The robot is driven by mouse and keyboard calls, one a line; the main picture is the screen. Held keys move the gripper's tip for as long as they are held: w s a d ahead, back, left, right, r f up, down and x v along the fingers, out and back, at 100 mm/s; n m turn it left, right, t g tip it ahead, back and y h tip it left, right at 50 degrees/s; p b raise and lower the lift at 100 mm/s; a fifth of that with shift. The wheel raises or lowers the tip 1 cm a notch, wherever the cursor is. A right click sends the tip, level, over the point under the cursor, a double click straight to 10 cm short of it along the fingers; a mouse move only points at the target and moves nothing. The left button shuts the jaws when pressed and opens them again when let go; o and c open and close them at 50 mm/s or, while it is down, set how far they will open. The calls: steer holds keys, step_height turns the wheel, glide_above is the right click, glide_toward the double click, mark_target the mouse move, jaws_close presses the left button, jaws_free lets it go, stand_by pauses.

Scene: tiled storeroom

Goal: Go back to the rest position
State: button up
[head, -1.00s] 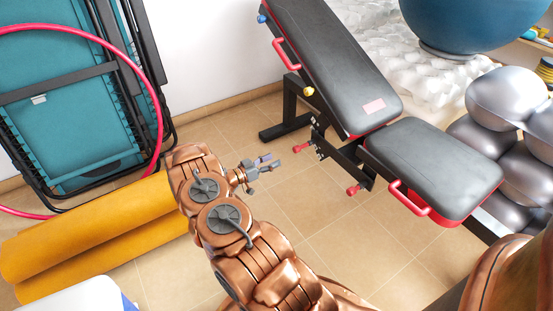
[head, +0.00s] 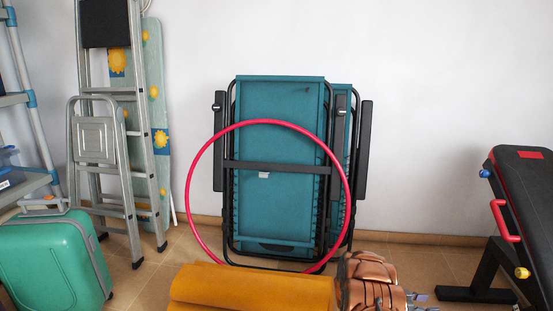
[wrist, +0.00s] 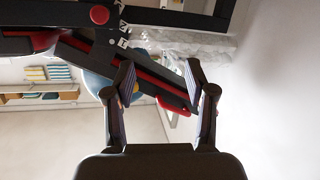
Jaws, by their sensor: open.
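My gripper (wrist: 160,85) is open and empty in the wrist view, its two fingers apart with nothing between them. Behind the fingers the wrist view shows the weight bench (wrist: 95,55), which looks turned on its side there. The gripper touches nothing that I can see.
Folded teal loungers (head: 280,180) lean on the wall behind a pink hoop (head: 189,190). An orange roll (head: 250,288) lies in front. A green suitcase (head: 50,260), step ladder (head: 100,150) and ironing board (head: 152,95) stand at left. The bench (head: 525,200) stands at right.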

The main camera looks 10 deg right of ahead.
steer(key=w+a+r+n+t+y+p, duration=0.5)
steer(key=w+a+r+t+y+p, duration=0.35)
steer(key=w+a+r, duration=1)
steer(key=s+a+r+n+t+y+p, duration=0.25)
steer(key=a+r+n+y+p, duration=0.45)
steer(key=a+r, duration=1.3)
steer(key=s+a+r+n+g+y+p, duration=0.15)
steer(key=s+a+r+p, duration=0.25)
steer(key=s+a+r, duration=0.4)
steer(key=s+a+r+n+g+y+p, duration=0.1)
steer(key=s+a+r+n+g+p, duration=0.15)
steer(key=s+r+p, duration=0.55)
steer(key=s+d+r+g+p, duration=0.1)
steer(key=s+r+g+p, duration=0.1)
steer(key=s, duration=0.9)
steer(key=s+d+r+n+g+h+p, duration=0.1)
steer(key=s+d+r+g+p, duration=0.1)
steer(key=s, duration=1)
steer(key=s+d+r+g+h+p, duration=0.1)
steer(key=s+r, duration=0.3)
steer(key=s, duration=0.7)
steer(key=shift+s+d+n+g+p, duration=0.4)
steer(key=shift+g+p, duration=0.15)
steer(key=shift+g, duration=0.25)
steer(key=shift+a, duration=0.1)
steer(key=shift+c, duration=1.3)
